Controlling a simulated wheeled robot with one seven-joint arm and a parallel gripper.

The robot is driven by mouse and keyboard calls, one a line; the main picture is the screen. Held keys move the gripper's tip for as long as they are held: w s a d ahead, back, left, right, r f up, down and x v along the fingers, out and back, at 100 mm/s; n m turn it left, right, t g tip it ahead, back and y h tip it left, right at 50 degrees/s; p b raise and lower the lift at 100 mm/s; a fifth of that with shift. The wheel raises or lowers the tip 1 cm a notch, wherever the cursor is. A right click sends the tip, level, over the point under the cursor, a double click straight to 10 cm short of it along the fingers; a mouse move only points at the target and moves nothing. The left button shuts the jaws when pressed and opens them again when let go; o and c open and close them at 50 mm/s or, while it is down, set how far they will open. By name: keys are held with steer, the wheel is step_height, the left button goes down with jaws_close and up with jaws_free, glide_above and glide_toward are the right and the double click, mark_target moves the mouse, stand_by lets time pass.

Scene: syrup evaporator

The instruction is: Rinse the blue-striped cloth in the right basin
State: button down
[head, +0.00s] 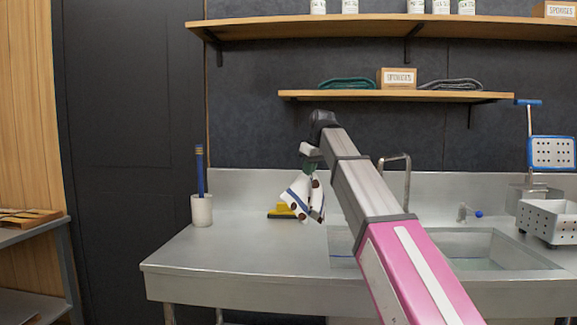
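My gripper (309,166) is shut on the blue-striped cloth (301,197). The cloth is white with a blue stripe and dark brown stains, and hangs down folded from the fingers. It hangs in front of the steel counter's back part, left of the sink; its exact height is hard to tell. The right basin (505,247) is sunk into the counter at the right, with something bluish-green at its bottom, perhaps water. My arm crosses in front of the sink and hides its middle. A faucet (407,172) rises behind the arm.
A yellow-and-black sponge (280,212) lies behind the cloth. A white cup (201,210) with blue sticks stands at the left. A perforated white basket (548,222) and a blue-framed rack (551,152) stand at the right. Shelves (430,97) hang above. The counter's left front is clear.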

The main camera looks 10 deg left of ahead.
steer(key=w+d+f, duration=0.3)
steer(key=d+f, duration=0.1)
steer(key=d, duration=1.7)
steer(key=w+d+f, duration=0.4)
steer(key=d+f, duration=0.1)
steer(key=d, duration=1.7)
steer(key=w+d+f, duration=0.4)
steer(key=d, duration=1.7)
steer(key=shift+d+f, duration=0.25)
steer(key=shift+f, duration=0.05)
step_height(320, 180, down, 23)
steer(key=shift+r, duration=0.15)
steer(key=shift+a, duration=0.15)
